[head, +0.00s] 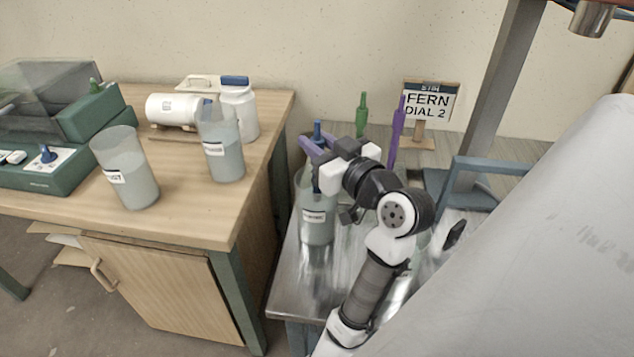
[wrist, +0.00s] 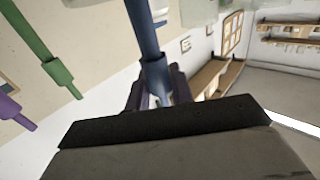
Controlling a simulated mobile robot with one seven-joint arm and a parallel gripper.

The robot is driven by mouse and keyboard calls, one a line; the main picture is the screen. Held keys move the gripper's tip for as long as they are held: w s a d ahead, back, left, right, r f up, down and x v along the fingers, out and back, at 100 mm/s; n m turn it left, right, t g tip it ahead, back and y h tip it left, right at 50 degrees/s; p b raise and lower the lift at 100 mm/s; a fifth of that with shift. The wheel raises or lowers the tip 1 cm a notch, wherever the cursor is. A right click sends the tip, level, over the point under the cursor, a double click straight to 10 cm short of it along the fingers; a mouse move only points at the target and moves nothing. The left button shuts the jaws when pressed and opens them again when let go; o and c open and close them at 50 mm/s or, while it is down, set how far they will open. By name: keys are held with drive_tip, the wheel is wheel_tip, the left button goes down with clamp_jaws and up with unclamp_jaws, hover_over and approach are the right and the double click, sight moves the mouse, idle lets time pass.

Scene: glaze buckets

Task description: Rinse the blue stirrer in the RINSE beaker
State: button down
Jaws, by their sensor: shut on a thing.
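My gripper (head: 314,144) is shut on the blue stirrer (head: 317,129), which stands about upright. The wrist view shows the blue stirrer (wrist: 143,28) between my fingers (wrist: 157,88). Below my gripper is a clear beaker (head: 318,226) with greyish liquid and a small label too small to read. The stirrer's shaft runs down at this beaker's mouth. My gripper hides part of it, and I cannot tell how deep its tip is. Two similar labelled beakers, a left one (head: 127,172) and a right one (head: 223,150), stand on the wooden table. I cannot tell which is marked RINSE.
A green stirrer (head: 361,116) and a purple stirrer (head: 397,132) stand upright behind my gripper. A sign (head: 430,101) reads "FERN DIAL 2". A green machine (head: 60,165), a white bottle (head: 240,112) and a lying white jar (head: 173,110) are on the wooden table (head: 190,215).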

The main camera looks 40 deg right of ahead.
wheel_tip(320, 180, up, 2)
drive_tip(key=shift+r+p, duration=0.15)
drive_tip(key=shift+p, duration=0.6)
drive_tip(key=shift+f+b, duration=1.1)
drive_tip(key=shift+f, duration=0.2)
drive_tip(key=shift+s+r, duration=0.1)
drive_tip(key=shift+r+p, duration=1.05)
drive_tip(key=shift+r, duration=0.1)
drive_tip(key=shift+f, duration=0.1)
